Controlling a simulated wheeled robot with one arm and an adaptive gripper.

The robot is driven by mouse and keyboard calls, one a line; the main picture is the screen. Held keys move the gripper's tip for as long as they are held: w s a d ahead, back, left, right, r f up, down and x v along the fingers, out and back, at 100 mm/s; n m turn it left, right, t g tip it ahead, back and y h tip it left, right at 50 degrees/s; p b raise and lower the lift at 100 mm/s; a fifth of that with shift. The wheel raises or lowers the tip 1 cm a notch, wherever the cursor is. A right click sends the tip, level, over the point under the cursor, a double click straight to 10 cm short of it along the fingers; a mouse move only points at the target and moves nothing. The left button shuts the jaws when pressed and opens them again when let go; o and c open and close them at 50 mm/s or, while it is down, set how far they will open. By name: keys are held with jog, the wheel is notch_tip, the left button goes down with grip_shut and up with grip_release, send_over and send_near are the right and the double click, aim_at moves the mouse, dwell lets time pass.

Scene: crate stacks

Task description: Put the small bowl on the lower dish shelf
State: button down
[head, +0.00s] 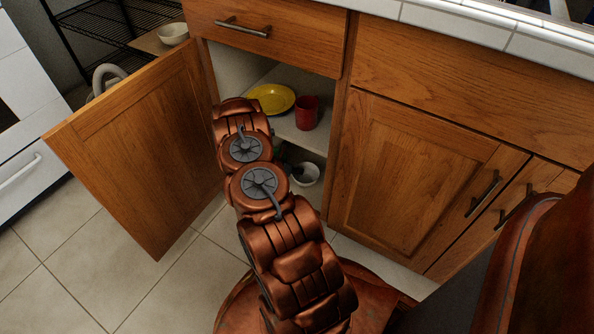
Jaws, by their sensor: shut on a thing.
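The small white bowl (308,175) shows low in the open cabinet, just right of my arm and at the level of the lower shelf. My gripper (291,167) is mostly hidden behind my arm; a dark part of it shows at the bowl's left side. It is shut on the bowl. I cannot tell whether the bowl touches the lower shelf, as my arm covers much of that opening. The upper shelf (290,128) holds a yellow plate (271,98) and a red cup (307,113).
The cabinet door (140,150) stands wide open on the left. A closed door (410,170) and a closed drawer (270,35) flank the opening. Another pale bowl (173,33) sits at the black wire rack (110,25). Tiled floor is clear at lower left.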

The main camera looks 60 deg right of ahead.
jog(key=c, duration=1.2)
grip_release()
jog(key=shift+r, duration=0.1)
jog(key=p+v, duration=0.3)
jog(key=v, duration=0.9)
